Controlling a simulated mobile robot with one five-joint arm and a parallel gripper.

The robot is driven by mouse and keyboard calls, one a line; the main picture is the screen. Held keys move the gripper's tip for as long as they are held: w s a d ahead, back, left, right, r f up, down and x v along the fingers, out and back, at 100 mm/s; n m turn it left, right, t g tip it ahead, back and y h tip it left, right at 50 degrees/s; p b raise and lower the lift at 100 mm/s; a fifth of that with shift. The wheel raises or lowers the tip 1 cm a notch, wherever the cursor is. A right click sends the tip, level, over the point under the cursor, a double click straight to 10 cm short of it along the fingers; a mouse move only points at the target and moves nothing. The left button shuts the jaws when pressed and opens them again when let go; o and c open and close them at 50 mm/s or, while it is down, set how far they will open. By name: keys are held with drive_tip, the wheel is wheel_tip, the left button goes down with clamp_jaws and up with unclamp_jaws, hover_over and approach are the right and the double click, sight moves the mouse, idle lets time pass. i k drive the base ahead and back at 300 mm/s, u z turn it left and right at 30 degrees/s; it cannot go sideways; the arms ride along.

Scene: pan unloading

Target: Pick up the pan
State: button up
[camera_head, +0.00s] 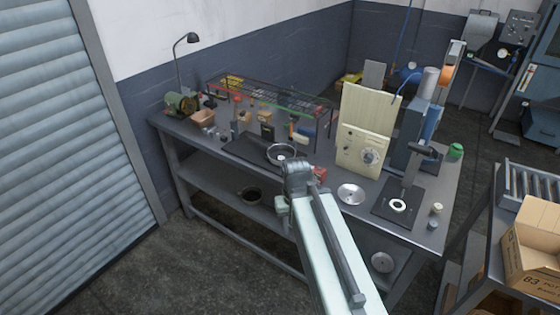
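Several round metal things could be the pan, and I cannot tell which one is. A shallow round dish (282,152) sits on the bench just beyond my gripper. A flat silver disc (351,194) lies on the bench top to the right of my arm. My gripper (293,172) is at the end of the pale arm over the bench's front edge. Its fingers are too small and partly hidden, so open or shut cannot be seen, nor whether it touches the dish.
The bench (237,170) holds a glass-sided case (268,105), a cream panel with a dial (362,150) and a press-like stand (410,190). A cardboard box (533,245) stands on a table at right. Bare floor (175,270) lies in front, left.

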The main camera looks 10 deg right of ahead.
sight(276, 153)
drive_tip(key=u, duration=2.45)
drive_tip(key=i, duration=2.65)
drive_tip(key=z, duration=3.3)
drive_tip(key=i, duration=1)
drive_tip(key=u, duration=0.05)
